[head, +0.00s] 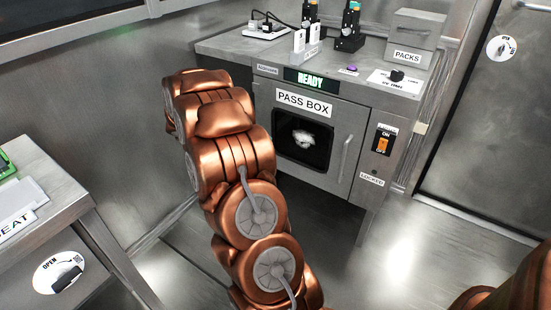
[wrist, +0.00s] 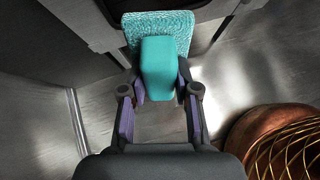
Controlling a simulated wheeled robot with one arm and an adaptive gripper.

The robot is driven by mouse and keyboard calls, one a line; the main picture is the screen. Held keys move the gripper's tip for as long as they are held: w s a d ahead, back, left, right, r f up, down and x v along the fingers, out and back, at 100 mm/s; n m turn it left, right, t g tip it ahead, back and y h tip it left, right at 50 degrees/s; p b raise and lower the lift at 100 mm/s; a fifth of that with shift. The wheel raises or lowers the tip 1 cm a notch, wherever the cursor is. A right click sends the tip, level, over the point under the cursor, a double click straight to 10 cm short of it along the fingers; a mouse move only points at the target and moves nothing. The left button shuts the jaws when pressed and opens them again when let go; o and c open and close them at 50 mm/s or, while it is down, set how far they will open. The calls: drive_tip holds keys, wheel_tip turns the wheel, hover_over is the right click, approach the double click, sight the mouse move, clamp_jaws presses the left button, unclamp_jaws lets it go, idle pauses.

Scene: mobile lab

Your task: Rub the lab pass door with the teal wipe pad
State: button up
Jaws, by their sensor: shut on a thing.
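The pass box door (head: 327,183) is grey metal with a dark window (head: 303,139) and a vertical handle (head: 345,158) on its right. It looks shut. In the wrist view my gripper (wrist: 160,82) is shut on the teal wipe pad (wrist: 160,56), by its smooth block. The pad's wide textured sheet (wrist: 182,26) faces away from the gripper, towards a grey panel and dark pane at the top. I cannot tell whether it touches them. In the head view my arm hides both gripper and pad.
A green READY display (head: 310,80) sits above the door, with an orange switch (head: 383,141) to its right. Bottles, a power strip (head: 261,30) and a PACKS box (head: 413,36) stand on top. A side table (head: 62,205) is at left. The floor (head: 405,250) at right is clear.

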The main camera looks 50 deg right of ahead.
drive_tip(key=s+d+f+n+t+h+b, duration=0.1)
drive_tip(key=d+f+b, duration=0.1)
drive_tip(key=d, duration=0.5)
drive_tip(key=s+d+f+n+t+h+b, duration=0.1)
drive_tip(key=d+f+n+h+b, duration=0.1)
drive_tip(key=d, duration=0.5)
drive_tip(key=shift+s+f+t+h+b, duration=0.35)
drive_tip(key=shift+f+b, duration=0.5)
drive_tip(key=shift+f, duration=0.35)
drive_tip(key=shift+w+d+p, duration=0.15)
drive_tip(key=shift+d+p, duration=0.2)
drive_tip(key=shift+d, duration=0.7)
idle(0.4)
drive_tip(key=shift+s+f+b, duration=0.1)
drive_tip(key=shift+s+b, duration=0.2)
drive_tip(key=shift+b, duration=0.1)
drive_tip(key=s+b, duration=0.2)
drive_tip(key=b, duration=0.1)
drive_tip(key=shift+s, duration=0.2)
drive_tip(key=shift+s+b, duration=0.35)
drive_tip(key=shift+s+d+b, duration=0.1)
drive_tip(key=shift+s+b, duration=0.75)
drive_tip(key=shift+b, duration=0.3)
drive_tip(key=shift+s+d+b, duration=0.1)
drive_tip(key=shift+s+b, duration=0.85)
drive_tip(key=shift+b, duration=0.2)
